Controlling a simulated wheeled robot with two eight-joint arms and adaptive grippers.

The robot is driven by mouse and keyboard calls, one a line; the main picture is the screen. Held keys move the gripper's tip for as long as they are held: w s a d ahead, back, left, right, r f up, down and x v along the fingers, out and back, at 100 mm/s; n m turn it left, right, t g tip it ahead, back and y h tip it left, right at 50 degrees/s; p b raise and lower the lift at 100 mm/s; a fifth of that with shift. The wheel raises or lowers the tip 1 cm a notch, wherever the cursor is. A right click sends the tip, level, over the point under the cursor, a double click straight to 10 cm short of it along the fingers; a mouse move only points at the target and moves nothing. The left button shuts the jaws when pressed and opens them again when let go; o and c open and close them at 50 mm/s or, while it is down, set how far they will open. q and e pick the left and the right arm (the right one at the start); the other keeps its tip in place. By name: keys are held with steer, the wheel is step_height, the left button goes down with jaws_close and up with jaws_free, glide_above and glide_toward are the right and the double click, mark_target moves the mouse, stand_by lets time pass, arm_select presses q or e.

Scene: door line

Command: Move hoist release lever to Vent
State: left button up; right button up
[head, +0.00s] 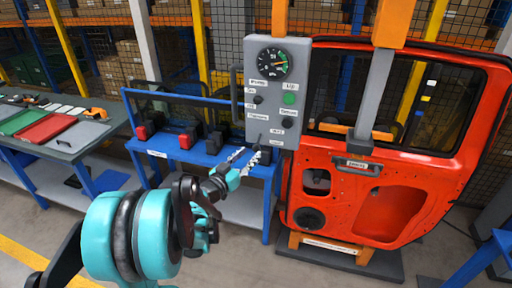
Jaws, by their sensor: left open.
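The grey hoist control box (269,112) hangs in front of the red door, with a round gauge (272,62) at its top. A green button (290,98), small dark controls (258,99) and white labels are on its face. Most labels are too small to read, so I cannot tell for certain which control is the release lever or where Vent is. My left gripper (243,161) is open and empty, just below and in front of the box's lower left corner. Its fingertips overlap the box's lower edge in the picture; I cannot tell whether they touch. My right gripper is out of view.
The red door panel (440,175) hangs from the hoist at the right, above a wooden-blocked stand (330,250). A blue bench (203,155) with red and black tools stands behind my left arm. A table with green and red trays is at the far left.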

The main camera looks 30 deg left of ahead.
mark_target(254, 150)
arm_select(q)
steer(key=w, duration=0.5)
steer(key=shift+w+d+b, duration=0.1)
steer(key=shift+w+b, duration=0.15)
steer(key=shift+b, duration=0.05)
jaws_close()
